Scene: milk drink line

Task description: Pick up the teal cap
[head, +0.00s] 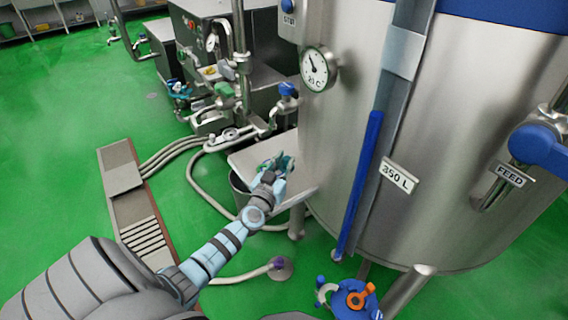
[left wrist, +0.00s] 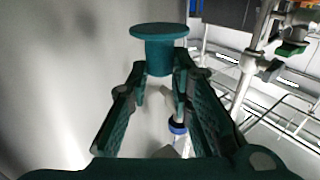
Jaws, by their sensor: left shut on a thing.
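The teal cap (left wrist: 160,48) shows in the left wrist view as a flat round disc on a narrower round body. My left gripper (left wrist: 161,76) is shut on the body of the cap, with a finger at each side and the disc beyond the fingertips. In the head view my left gripper (head: 282,163) is beside the large steel tank, above a light shelf. The cap is too small and too close in colour to the fingers to make out clearly there. My right gripper is not in view.
The steel tank (head: 440,130) with a gauge (head: 318,69) fills the right side. Valves and hoses (head: 195,185) stand behind. Green floor is open at the left.

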